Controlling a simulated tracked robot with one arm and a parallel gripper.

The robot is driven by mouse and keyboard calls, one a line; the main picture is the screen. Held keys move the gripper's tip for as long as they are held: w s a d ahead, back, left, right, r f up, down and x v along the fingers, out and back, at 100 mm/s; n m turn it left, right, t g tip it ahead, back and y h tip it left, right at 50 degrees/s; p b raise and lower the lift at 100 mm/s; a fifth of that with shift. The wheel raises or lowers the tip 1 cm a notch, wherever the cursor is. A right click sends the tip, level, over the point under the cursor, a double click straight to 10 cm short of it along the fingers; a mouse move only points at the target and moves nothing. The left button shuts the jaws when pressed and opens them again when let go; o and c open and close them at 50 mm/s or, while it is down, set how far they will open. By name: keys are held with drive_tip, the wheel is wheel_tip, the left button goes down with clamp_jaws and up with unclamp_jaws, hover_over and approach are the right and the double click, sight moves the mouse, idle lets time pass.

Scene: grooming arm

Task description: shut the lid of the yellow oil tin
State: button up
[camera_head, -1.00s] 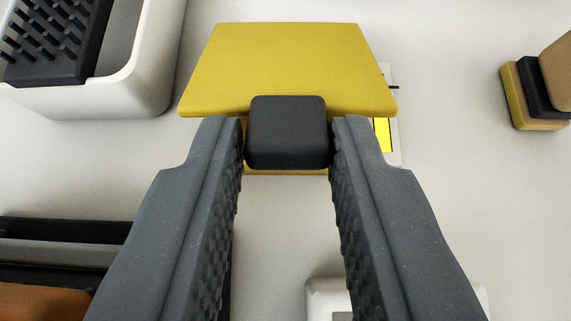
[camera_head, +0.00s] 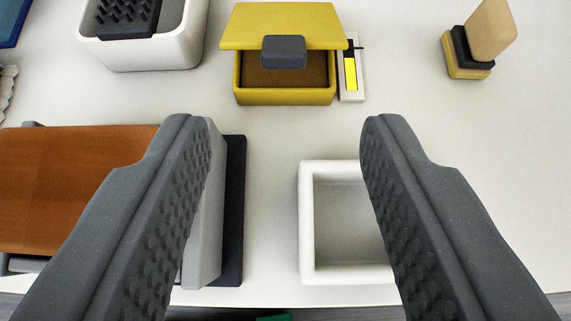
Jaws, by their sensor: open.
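The yellow oil tin (camera_head: 285,97) stands at the upper middle of the view. Its yellow lid (camera_head: 283,22) is tilted up from the front, and a gap shows the brown inside (camera_head: 284,69) of the tin. A dark grey knob (camera_head: 284,52) sits at the lid's front edge. My gripper (camera_head: 283,125) is wide open and empty. Its fingertips are on the near side of the tin, apart from it and from the knob.
A white tray with a black bristled brush (camera_head: 128,17) stands at the upper left. A white strip with a yellow bar (camera_head: 350,68) is right of the tin. A wooden-handled block (camera_head: 470,45) is upper right. A brown padded thing (camera_head: 75,180) and an empty white box (camera_head: 340,275) lie nearer.

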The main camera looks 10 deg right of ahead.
drive_tip(key=shift+v, duration=2.85)
drive_tip(key=shift+c, duration=0.3)
clamp_jaws()
drive_tip(key=w+d+r+g+y+p, duration=0.1)
drive_tip(key=w+r+g+p, duration=0.3)
drive_tip(key=w+p, duration=0.3)
drive_tip(key=w+d+r+g+p, duration=0.1)
drive_tip(key=w+r+g+p, duration=0.3)
drive_tip(key=p, duration=0.5)
drive_tip(key=t, duration=0.1)
hover_over(283, 36)
drive_tip(key=f, duration=1)
drive_tip(key=shift+w+f, duration=0.15)
drive_tip(key=shift+w, duration=0.05)
drive_tip(key=shift+s+f, duration=0.6)
drive_tip(key=shift+f, duration=0.35)
drive_tip(key=shift+s+a+f, duration=0.1)
drive_tip(key=shift+s+f, duration=0.15)
drive_tip(key=shift+f, duration=0.35)
